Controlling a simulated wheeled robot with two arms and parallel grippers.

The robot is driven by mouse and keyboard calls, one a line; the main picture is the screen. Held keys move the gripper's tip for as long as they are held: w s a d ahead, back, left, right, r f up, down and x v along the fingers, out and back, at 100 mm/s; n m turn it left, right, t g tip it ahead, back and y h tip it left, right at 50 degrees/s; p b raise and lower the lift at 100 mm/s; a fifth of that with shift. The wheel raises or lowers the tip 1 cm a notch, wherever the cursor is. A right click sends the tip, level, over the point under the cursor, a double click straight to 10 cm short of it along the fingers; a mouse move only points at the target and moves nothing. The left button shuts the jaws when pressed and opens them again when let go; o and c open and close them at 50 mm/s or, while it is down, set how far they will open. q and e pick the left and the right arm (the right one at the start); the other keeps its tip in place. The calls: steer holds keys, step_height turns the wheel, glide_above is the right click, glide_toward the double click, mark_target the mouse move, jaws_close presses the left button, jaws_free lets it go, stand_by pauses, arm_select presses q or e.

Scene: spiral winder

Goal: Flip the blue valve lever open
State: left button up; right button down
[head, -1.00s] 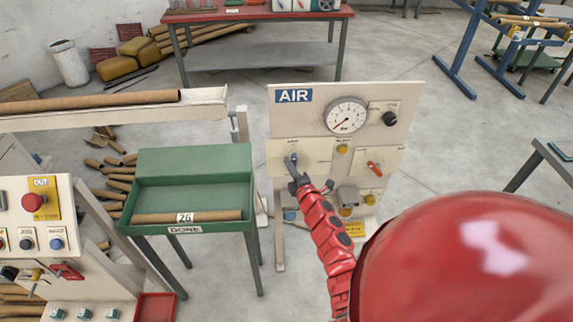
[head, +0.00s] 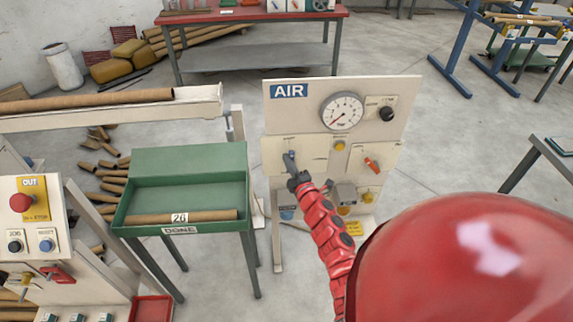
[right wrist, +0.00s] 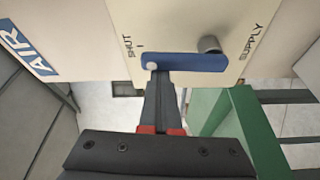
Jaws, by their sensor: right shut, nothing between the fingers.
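The blue valve lever (right wrist: 185,62) lies across the cream AIR panel (head: 397,100), between the SHUT and SUPPLY markings in the right wrist view. A white pin shows at its left end, and a grey round post (right wrist: 209,43) stands near its right end. My right gripper (right wrist: 160,78) is shut and empty. Its fingertips are at the lever's left end, by the pin; I cannot tell whether they touch. In the head view my right gripper (head: 290,160) is against the left part of the panel and mostly hides the lever. My left gripper is not in view.
The panel also carries a gauge (head: 342,111), a black knob (head: 387,114) and a red lever (head: 371,163). A green DONE tray (head: 245,205) holding a cardboard tube stands left of the panel. A control console (head: 45,265) is at lower left.

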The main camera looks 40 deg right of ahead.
steer(key=s+d+f+m+h+b, duration=0.2)
steer(key=d+m+h+b, duration=0.1)
steer(key=m+b, duration=0.5)
steer(key=s+d+f+m+h+b, duration=0.1)
steer(key=d+f+m+h+b, duration=0.2)
steer(key=m+b, duration=0.6)
steer(key=shift+s+m+h, duration=0.35)
steer(key=shift+m+h, duration=0.55)
steer(key=shift+m, duration=1.1)
steer(key=shift+r, duration=0.1)
step_height(320, 180, up, 5)
steer(key=f+b+v, duration=0.1)
steer(key=v, duration=0.9)
steer(key=shift+f+b, duration=0.2)
steer(key=shift+b, duration=0.1)
